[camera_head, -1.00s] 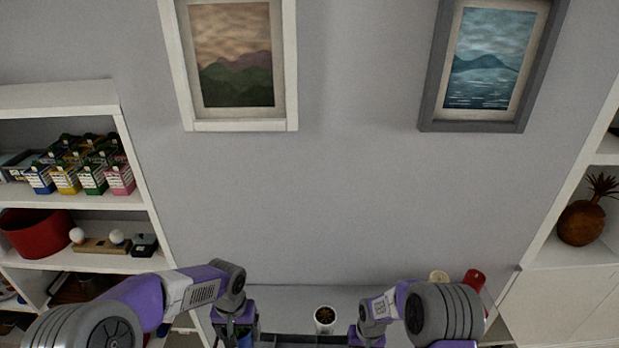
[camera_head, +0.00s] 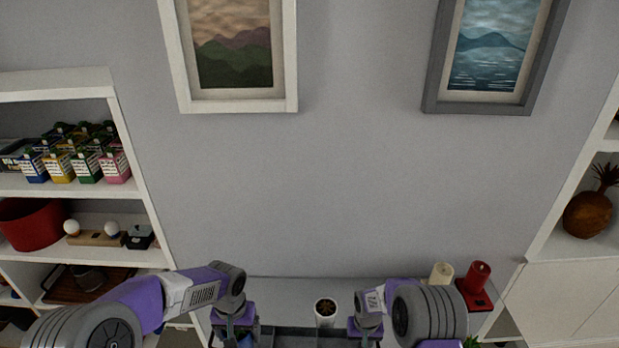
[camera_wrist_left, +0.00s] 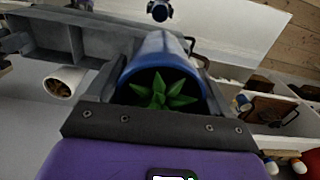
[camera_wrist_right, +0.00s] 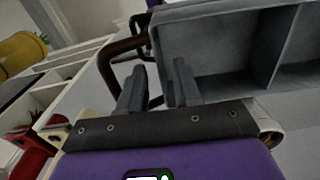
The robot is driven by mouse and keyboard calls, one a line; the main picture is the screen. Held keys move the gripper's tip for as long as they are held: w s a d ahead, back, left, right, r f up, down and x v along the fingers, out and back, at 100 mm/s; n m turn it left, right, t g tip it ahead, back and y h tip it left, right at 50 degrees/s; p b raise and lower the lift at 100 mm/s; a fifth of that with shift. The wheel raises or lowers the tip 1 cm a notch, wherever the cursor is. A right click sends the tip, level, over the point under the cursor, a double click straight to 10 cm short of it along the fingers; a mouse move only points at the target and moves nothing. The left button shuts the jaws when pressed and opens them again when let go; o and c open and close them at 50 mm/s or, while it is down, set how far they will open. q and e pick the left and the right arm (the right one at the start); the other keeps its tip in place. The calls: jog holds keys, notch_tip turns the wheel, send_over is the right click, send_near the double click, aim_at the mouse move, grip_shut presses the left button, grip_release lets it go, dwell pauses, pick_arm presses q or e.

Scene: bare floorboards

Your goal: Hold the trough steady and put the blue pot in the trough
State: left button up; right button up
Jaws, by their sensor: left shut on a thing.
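The blue pot (camera_wrist_left: 158,50), with a spiky green plant in it, sits between the fingers of my left gripper (camera_wrist_left: 160,84), which is shut on it. In the head view my left gripper (camera_head: 233,325) is at the bottom, with a bit of blue beside it. The grey trough (camera_wrist_right: 210,42) has compartments and a dark brown handle (camera_wrist_right: 108,65). Its top also shows at the bottom of the head view (camera_head: 300,334). My right gripper (camera_wrist_right: 158,88) is at the handle, its fingers apart; the handle runs behind one finger, and its exact place between them is partly hidden.
A white pot with a dark plant (camera_head: 325,310) stands beyond the trough. A white shelf unit (camera_head: 75,187) with cartons and a red bowl (camera_head: 32,224) stands left.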

jog(key=shift+f+b, duration=0.7)
jog(key=shift+f, duration=0.9)
grip_shut()
